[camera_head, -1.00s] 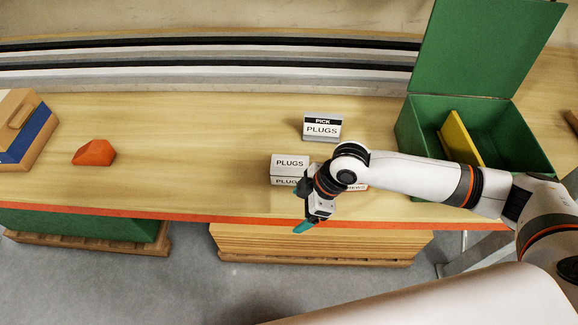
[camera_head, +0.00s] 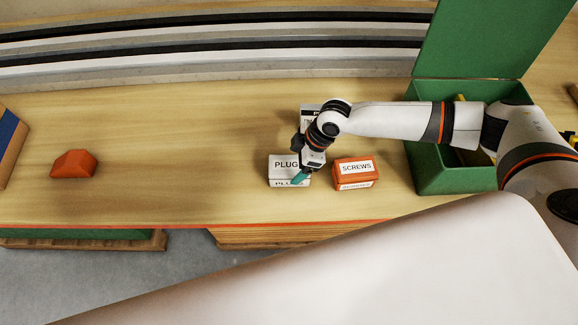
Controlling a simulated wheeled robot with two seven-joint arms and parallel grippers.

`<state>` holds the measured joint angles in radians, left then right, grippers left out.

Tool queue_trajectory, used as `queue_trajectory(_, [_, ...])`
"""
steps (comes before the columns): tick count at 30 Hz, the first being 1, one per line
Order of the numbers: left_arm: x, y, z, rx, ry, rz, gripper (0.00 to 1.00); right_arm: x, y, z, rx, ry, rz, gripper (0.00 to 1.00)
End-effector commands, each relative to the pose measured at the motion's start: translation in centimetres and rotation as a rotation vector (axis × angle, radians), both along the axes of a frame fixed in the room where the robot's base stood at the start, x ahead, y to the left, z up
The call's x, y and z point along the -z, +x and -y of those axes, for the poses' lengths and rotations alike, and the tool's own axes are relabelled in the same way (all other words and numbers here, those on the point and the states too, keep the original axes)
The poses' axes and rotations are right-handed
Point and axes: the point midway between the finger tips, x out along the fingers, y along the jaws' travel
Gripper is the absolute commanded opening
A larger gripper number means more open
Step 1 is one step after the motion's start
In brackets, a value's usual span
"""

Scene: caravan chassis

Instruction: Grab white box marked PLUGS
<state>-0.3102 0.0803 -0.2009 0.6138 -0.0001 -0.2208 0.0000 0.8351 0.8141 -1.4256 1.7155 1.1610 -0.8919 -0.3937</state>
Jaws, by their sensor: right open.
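The white box marked PLUGS (camera_head: 280,164) sits on the wooden bench near its front edge. Its right part is hidden by my right gripper (camera_head: 300,172). That gripper is open, with a teal fingertip in front of or over the box's right side; whether it touches cannot be told. A pale sign (camera_head: 310,110) stands behind, mostly covered by my right arm. My left gripper is not in view.
An orange box marked SCREWS (camera_head: 355,171) sits just right of the PLUGS box. A green open-lidded crate (camera_head: 430,170) stands at the right. An orange block (camera_head: 74,164) lies at the left. The bench (camera_head: 180,150) between is clear.

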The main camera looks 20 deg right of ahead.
Motion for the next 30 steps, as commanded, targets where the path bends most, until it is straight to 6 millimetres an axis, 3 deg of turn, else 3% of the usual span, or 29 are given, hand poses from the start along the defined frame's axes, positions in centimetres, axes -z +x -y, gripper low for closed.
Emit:
queue_trajectory(5, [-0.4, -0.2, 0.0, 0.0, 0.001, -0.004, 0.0, 1.1, 0.2, -0.5, 0.0, 0.0, 0.0, 0.85])
queue_trajectory(12, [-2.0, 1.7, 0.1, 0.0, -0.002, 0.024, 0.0, 3.5, 0.6, -1.9, -0.002, -0.002, -0.001, 0.85])
queue_trajectory(18, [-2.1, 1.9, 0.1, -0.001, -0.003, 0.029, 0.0, 5.6, 0.8, -2.5, 0.0, -0.001, 0.0, 0.85])
queue_trajectory(30, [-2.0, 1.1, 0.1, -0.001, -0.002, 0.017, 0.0, 5.8, 0.8, -2.5, 0.0, -0.001, 0.001, 0.85])
